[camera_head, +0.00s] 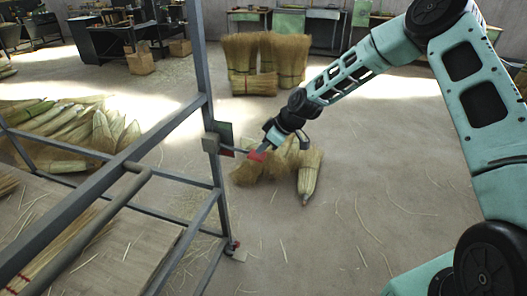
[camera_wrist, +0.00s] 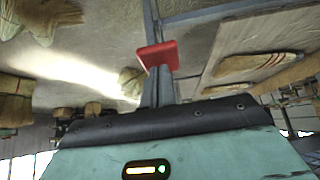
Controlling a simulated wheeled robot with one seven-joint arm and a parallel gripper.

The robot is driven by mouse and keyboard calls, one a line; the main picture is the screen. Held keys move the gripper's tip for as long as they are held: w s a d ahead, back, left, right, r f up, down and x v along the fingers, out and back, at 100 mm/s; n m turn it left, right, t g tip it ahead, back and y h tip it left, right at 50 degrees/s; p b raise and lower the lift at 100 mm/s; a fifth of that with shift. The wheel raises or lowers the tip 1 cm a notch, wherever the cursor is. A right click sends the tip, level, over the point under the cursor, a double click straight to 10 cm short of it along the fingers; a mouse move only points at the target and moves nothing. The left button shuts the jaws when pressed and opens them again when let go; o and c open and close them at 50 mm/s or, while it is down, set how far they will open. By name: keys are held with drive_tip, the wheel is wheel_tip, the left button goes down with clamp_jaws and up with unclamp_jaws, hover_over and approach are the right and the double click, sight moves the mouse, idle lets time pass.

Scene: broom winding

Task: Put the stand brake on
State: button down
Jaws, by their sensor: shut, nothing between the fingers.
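The stand is a grey metal frame (camera_head: 212,110) on the left in the head view. My gripper (camera_head: 267,148) is at this red end, shut and with nothing held. In the wrist view the red end (camera_wrist: 158,55) lies just beyond my shut fingertips (camera_wrist: 158,78). I cannot tell whether they touch it.
Upright broom bundles (camera_head: 265,60) stand behind, and loose bundles (camera_head: 310,175) lie on the floor beyond my gripper. A pile of brooms (camera_head: 65,130) lies at left. Floor at front right is mostly clear, with scattered straw.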

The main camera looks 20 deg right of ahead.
sight(263, 156)
wheel_tip(263, 156, down, 4)
drive_tip(key=shift+r+b, duration=0.1)
drive_tip(key=shift+b, duration=0.9)
drive_tip(key=shift+a+f+b, duration=0.1)
drive_tip(key=shift+f+b, duration=0.6)
drive_tip(key=shift+f, duration=0.5)
